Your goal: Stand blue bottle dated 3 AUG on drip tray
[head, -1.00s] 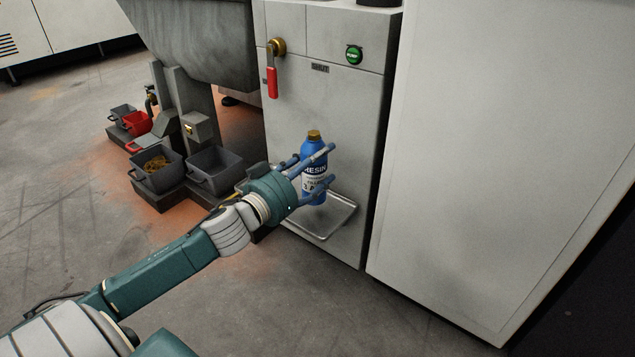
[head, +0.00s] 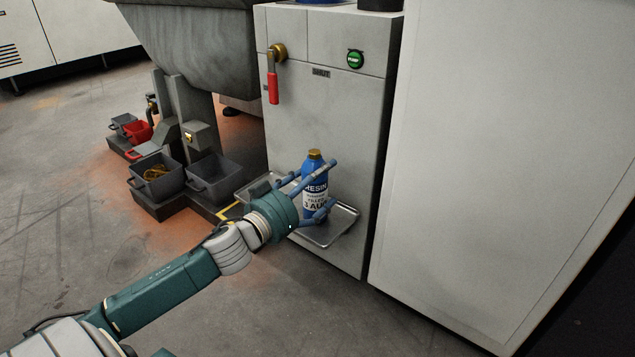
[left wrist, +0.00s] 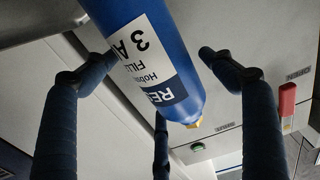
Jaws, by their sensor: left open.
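The blue bottle (head: 314,187) has a gold cap and a white label with RESIN and 3 AUG. It stands upright and appears to rest on the metal drip tray (head: 330,236) at the cabinet's front; its base is partly hidden by a finger. My left gripper (head: 332,183) is open, its fingers spread around the bottle's sides. In the left wrist view the bottle (left wrist: 165,60) shows upside down between the fingers, with gaps beside them. My right gripper is not in view.
The grey cabinet (head: 335,110) rises behind the bottle, with a red-handled valve (head: 273,88) and a green button (head: 355,59). Another shallow tray (head: 258,187) lies left of the drip tray. A large pale panel (head: 480,160) is at right.

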